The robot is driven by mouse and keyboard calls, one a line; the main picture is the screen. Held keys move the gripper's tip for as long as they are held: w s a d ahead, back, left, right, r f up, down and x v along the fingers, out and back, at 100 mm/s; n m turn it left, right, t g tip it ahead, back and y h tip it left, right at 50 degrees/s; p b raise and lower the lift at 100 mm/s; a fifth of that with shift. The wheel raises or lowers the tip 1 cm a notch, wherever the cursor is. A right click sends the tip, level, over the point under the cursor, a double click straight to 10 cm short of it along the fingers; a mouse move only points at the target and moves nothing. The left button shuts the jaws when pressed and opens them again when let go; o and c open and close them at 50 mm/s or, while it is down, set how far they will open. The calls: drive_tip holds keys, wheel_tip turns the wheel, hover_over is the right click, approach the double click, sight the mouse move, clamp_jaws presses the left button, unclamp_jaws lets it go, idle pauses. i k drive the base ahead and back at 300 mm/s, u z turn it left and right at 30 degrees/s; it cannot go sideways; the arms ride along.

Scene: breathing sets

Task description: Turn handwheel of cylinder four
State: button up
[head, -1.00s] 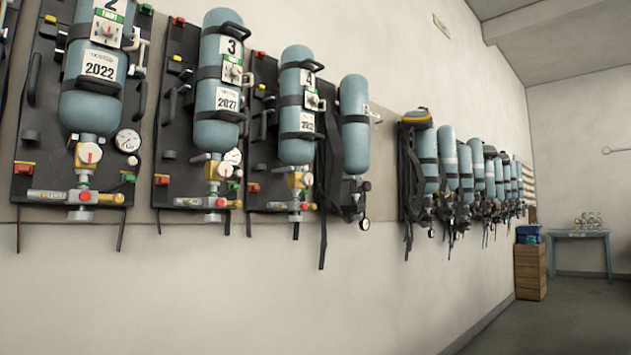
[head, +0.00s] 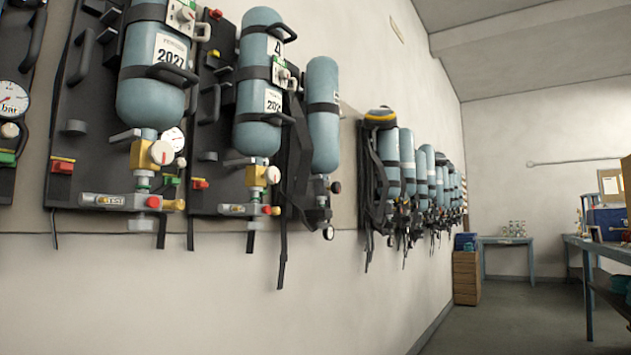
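Cylinder four (head: 258,85) is a blue-grey cylinder strapped upright on a dark backplate on the left wall. The number 4 on its upper label is partly covered by a strap and fitting. Below it is a yellow valve block with a pale round handwheel (head: 273,175) facing right. A grey manifold with a red knob sits under the valve. My gripper is not in view.
Cylinder three (head: 155,90), labelled 2027, hangs nearer on the left, its top cut off. Another cylinder (head: 322,115) and a row of sets continue along the wall. Wooden crates (head: 467,278) and a blue table (head: 507,240) stand far off. Floor between is clear.

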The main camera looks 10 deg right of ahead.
sight(271, 175)
drive_tip(key=z, duration=0.05)
drive_tip(key=i, duration=1)
drive_tip(key=u, duration=0.4)
